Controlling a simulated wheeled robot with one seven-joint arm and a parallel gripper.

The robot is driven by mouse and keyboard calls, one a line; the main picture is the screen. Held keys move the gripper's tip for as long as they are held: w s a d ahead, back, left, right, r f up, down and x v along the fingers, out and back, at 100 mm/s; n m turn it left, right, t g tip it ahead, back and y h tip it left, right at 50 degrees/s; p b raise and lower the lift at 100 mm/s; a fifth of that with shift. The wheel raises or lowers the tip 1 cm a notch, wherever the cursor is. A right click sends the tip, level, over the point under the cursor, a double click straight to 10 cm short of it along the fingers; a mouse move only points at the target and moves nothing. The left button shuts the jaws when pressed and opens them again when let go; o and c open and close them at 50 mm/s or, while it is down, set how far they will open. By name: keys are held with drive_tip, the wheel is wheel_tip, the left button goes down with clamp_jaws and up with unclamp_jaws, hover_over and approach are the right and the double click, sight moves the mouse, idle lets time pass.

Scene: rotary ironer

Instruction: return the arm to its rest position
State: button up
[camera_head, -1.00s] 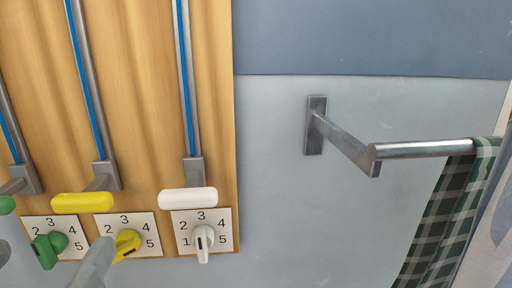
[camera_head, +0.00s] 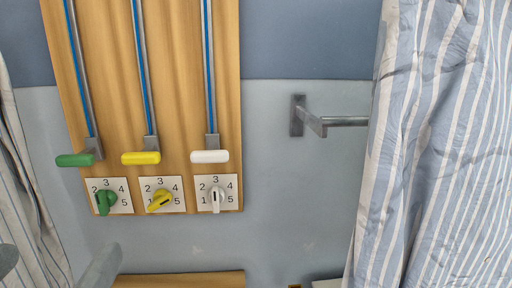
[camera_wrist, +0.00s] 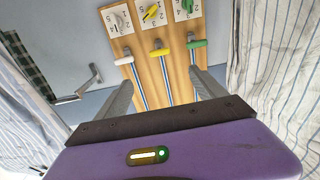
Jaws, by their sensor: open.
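My gripper (camera_wrist: 160,82) is open and empty, its two grey fingers spread apart in the wrist view. Part of it shows at the lower left of the head view, apart from the panel. The wooden panel (camera_head: 180,60) carries a green knob (camera_head: 105,200), a yellow knob (camera_head: 160,200) and a white knob (camera_head: 216,199) on numbered plates. Above them are a green handle (camera_head: 75,160), a yellow handle (camera_head: 141,158) and a white handle (camera_head: 209,156) on rails. The wrist view shows this panel upside down beyond the fingers.
A striped curtain (camera_head: 430,140) fills the right of the head view and partly hides a metal bar (camera_head: 345,121). Another striped curtain (camera_head: 25,180) hangs at left. A green checked towel (camera_wrist: 25,62) shows in the wrist view. A wooden edge (camera_head: 185,280) lies below the panel.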

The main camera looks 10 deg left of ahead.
drive_tip(key=s+a+r+n+t+y, duration=0.1)
drive_tip(key=s+a+r+n+y, duration=0.15)
drive_tip(key=a+r+y, duration=0.2)
drive_tip(key=w+d+f+n+g+y+p, duration=0.2)
drive_tip(key=d+f+n+g+y, duration=0.15)
drive_tip(key=f+n+y, duration=0.5)
drive_tip(key=w+d+f+m+h+p, duration=0.1)
drive_tip(key=d+f+m+h+p, duration=0.2)
drive_tip(key=d+f, duration=1)
drive_tip(key=s+d+f+m+h+p, duration=0.1)
drive_tip(key=s+d+f+m+h, duration=0.2)
drive_tip(key=d, duration=0.6)
drive_tip(key=s+d+f+m+h+p, duration=0.1)
drive_tip(key=s+d+f+m+h, duration=0.2)
drive_tip(key=s+d+h, duration=0.3)
drive_tip(key=s+d+f+m+h+p, duration=0.1)
drive_tip(key=s+d+f+m+h, duration=0.3)
drive_tip(key=d, duration=0.9)
drive_tip(key=shift+s+m+h, duration=0.4)
drive_tip(key=shift+s+h, duration=0.3)
drive_tip(key=shift+s, duration=0.05)
